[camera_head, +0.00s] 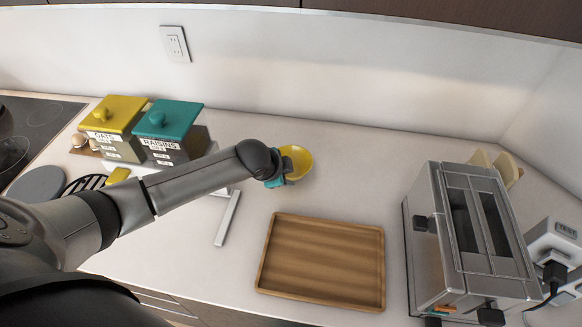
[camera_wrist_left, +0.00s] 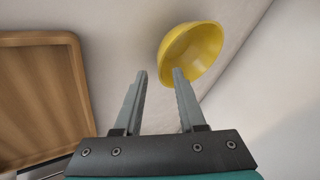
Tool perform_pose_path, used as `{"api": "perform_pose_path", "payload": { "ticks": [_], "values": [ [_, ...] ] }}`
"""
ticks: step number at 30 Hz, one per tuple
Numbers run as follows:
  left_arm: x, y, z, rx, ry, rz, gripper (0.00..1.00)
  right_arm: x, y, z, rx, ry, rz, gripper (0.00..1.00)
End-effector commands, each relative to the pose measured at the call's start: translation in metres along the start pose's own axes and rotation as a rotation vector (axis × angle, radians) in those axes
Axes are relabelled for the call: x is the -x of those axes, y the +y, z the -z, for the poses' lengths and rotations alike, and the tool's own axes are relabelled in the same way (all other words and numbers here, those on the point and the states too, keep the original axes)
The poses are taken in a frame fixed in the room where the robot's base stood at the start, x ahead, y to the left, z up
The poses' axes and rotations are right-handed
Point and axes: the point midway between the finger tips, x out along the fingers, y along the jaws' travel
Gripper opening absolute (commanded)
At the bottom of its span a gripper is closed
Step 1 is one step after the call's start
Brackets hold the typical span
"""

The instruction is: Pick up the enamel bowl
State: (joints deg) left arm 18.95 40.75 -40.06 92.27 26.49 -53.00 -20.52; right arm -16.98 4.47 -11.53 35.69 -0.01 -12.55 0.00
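The enamel bowl (camera_head: 301,158) is yellow and sits on the pale counter, just beyond my left gripper (camera_head: 284,178) in the head view. My arm partly hides its near side. In the left wrist view the bowl (camera_wrist_left: 194,50) lies beyond the fingertips, up and to the right, with its lower edge near the right finger. My left gripper (camera_wrist_left: 159,74) is open there, with nothing between its two fingers. Whether a finger touches the bowl I cannot tell. My right gripper is not in view.
A wooden tray (camera_head: 321,262) lies in front of the bowl. A metal toaster (camera_head: 470,245) stands at the right. Yellow-lidded (camera_head: 112,115) and teal-lidded (camera_head: 168,122) canisters stand at the back left, by a dark cooktop (camera_head: 38,118). The counter between bowl and toaster is clear.

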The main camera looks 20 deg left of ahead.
Motion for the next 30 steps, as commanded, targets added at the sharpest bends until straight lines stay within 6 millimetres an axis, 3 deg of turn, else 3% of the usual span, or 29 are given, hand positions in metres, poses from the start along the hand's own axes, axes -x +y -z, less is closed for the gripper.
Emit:
{"api": "perform_pose_path", "payload": {
  "ticks": [9,20,30],
  "values": [
    [-0.035,-0.002,0.0,0.001,0.0,-0.001,0.4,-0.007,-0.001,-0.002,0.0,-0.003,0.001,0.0],
    [-0.039,-0.002,0.0,0.0,0.0,-0.001,0.4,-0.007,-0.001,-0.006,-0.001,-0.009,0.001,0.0],
    [-0.039,-0.002,0.0,0.0,-0.001,-0.001,0.01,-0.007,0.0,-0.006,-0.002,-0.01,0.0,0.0]
  ]
}}
